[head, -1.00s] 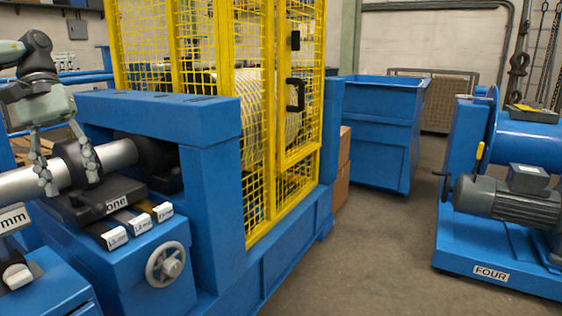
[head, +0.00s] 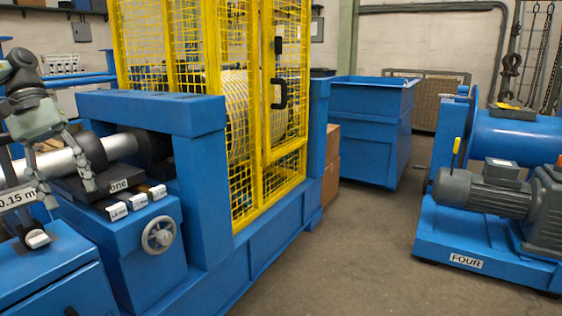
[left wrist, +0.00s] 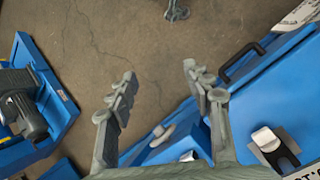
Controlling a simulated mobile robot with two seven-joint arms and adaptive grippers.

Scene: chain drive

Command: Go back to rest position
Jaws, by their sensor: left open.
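My left gripper (head: 70,194) is at the left of the head view, fingers spread and pointing down. It overlaps the silver shaft (head: 57,162) and the dark block by the label "one" in the picture; I cannot tell how far it is from them. My right gripper does not show clearly in any view.
The blue machine (head: 205,190) with a yellow mesh cage (head: 262,170) and handwheel (head: 158,236) stands left. A blue bin (head: 372,130) is behind. A blue drum unit labelled FOUR (head: 467,260) with a grey motor stands right. Bare floor (head: 350,250) lies between.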

